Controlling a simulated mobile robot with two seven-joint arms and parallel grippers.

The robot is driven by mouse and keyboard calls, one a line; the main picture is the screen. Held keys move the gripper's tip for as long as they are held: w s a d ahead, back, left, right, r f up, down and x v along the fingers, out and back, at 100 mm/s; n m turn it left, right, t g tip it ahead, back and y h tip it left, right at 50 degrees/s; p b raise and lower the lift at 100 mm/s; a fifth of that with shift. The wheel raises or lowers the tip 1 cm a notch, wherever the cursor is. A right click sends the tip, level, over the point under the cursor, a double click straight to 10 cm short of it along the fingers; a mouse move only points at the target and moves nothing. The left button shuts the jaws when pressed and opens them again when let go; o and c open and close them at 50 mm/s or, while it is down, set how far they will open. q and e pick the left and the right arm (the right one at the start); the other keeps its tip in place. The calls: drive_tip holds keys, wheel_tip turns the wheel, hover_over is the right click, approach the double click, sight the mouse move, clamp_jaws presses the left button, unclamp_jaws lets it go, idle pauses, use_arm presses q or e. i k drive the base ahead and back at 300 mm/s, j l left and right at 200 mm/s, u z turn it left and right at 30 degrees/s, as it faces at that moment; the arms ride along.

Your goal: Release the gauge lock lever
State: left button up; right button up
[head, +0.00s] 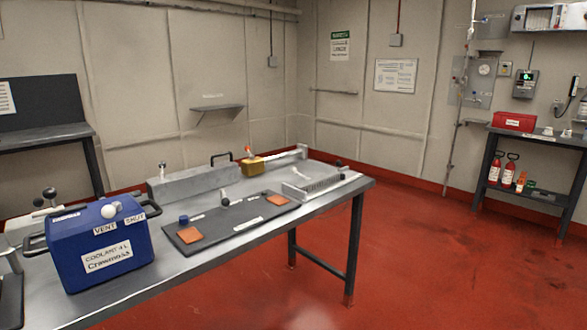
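I cannot tell for certain which part is the gauge lock lever. On the grey table (347,190), a yellow block (252,166) with a small orange-red upright part (248,150) sits near the far end. A long grey block (194,184) with a small upright fitting stands at the table's back edge. On the wall panel at the right, a round gauge (484,70) shows, too small to read. Neither of my grippers is in view.
A blue coolant container (100,262) labelled VENT and SHUT stands at the table's near left. A dark mat (232,216) with orange-brown squares lies mid-table. A right-hand bench (545,140) holds a red box (513,121). The red floor (430,260) between is clear.

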sight(294, 170)
drive_tip(key=i+l+u, duration=0.2)
drive_tip(key=i+l, duration=0.65)
drive_tip(key=i, duration=0.1)
